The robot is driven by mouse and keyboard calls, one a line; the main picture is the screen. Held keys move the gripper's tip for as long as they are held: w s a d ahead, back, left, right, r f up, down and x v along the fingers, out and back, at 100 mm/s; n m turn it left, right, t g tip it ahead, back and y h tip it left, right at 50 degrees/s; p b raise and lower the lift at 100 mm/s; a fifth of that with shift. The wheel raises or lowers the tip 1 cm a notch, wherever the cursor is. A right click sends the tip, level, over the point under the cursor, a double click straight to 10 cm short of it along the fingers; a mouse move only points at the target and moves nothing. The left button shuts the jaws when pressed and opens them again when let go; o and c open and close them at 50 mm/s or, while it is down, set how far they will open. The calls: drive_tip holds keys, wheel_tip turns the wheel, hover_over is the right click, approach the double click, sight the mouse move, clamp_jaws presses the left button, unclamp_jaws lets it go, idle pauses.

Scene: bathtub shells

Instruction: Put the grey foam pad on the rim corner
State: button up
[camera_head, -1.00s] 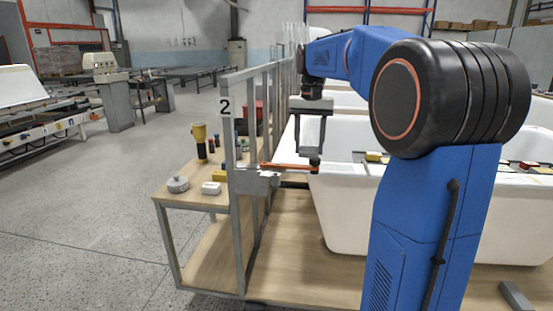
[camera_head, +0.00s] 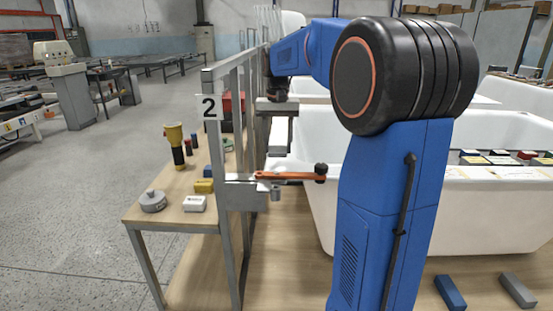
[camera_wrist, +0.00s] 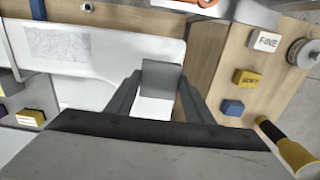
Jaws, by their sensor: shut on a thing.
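The grey foam pad (camera_wrist: 161,75) is between the fingertips of my gripper (camera_wrist: 158,92) in the wrist view. The fingers are shut on it. It shows over the right end of the white tub rim (camera_wrist: 110,50); whether it touches the rim I cannot tell. In the head view my gripper (camera_head: 278,140) hangs pointing down at the left end of the nearest white tub (camera_head: 322,190), behind an orange clamp bar. The pad is hard to make out there.
The orange bar (camera_head: 288,176) with a black knob sticks out from the grey frame (camera_head: 237,170) marked 2. The wooden bench (camera_head: 165,212) holds a yellow torch (camera_head: 175,145), a yellow block and a white block (camera_head: 194,203). Blue (camera_head: 450,291) and grey (camera_head: 518,290) blocks lie lower right.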

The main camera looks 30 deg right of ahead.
sight(278, 149)
drive_tip(key=shift+f, duration=2.4)
drive_tip(key=o, duration=1)
drive_tip(key=shift+f, duration=0.1)
wheel_tip(278, 149, up, 12)
drive_tip(key=shift+r, duration=0.15)
drive_tip(key=s+a+f+n+t, duration=0.1)
drive_tip(key=s+a+f, duration=0.4)
drive_tip(key=s, duration=0.5)
drive_tip(key=s+a+f+n+t, duration=0.2)
drive_tip(key=s+a+f, duration=0.3)
drive_tip(key=s+f, duration=0.3)
drive_tip(key=s+a+f+n+t, duration=0.1)
drive_tip(key=s+a+f+n, duration=0.2)
drive_tip(key=s, duration=0.9)
drive_tip(key=shift+s+a+f+n+t, duration=0.1)
drive_tip(key=shift+a+f+n+t, duration=0.1)
drive_tip(key=shift+a+f, duration=0.65)
drive_tip(key=shift+s+a+f+n+t, duration=0.15)
drive_tip(key=shift+a+f, duration=0.4)
drive_tip(key=shift+f, duration=0.55)
